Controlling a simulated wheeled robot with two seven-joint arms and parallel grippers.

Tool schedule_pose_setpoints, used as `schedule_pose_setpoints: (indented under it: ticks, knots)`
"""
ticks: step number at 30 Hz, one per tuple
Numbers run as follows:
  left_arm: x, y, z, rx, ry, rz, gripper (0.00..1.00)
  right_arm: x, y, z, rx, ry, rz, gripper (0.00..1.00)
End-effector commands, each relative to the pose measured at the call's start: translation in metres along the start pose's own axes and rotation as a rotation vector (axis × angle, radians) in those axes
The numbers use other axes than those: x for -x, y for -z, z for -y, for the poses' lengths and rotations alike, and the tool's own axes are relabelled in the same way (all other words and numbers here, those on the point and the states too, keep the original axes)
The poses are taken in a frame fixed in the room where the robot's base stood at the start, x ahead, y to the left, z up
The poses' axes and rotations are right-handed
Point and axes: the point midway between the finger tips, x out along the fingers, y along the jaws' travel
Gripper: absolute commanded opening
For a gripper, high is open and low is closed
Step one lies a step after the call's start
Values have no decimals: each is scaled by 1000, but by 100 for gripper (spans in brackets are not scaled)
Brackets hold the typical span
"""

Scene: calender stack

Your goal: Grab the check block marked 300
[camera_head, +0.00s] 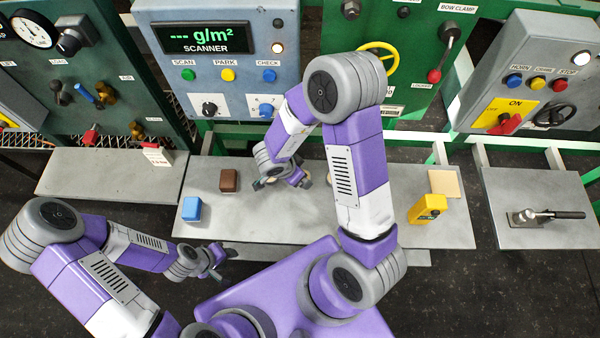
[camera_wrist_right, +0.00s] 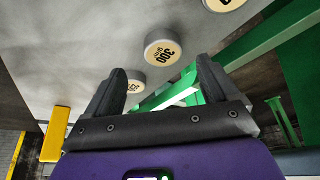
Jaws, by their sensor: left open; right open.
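My left gripper (camera_head: 219,262) is open and empty near the table's front left edge.
Another round block (camera_wrist_right: 134,85) is partly behind my right gripper's left finger, and a third (camera_wrist_right: 223,4) is at the top edge. The grey table (camera_head: 345,232) also holds a blue block (camera_head: 192,208), a brown block (camera_head: 229,180), a yellow device (camera_head: 427,208) and a cream pad (camera_head: 444,183).

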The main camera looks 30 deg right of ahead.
Motion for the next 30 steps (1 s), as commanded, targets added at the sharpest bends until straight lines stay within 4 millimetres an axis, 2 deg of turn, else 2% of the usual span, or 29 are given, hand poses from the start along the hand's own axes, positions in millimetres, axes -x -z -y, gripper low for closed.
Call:
schedule_pose_setpoints:
  ticks: [11,19,30]
  knots:
    - [-25,2,9,0,0,-2,43,-50,1,2,1,-2,0,88]
    - [-24,2,9,0,0,-2,43,-52,2,2,1,1,0,88]
    - [-24,2,9,0,0,-2,43,-52,2,2,1,1,0,31]
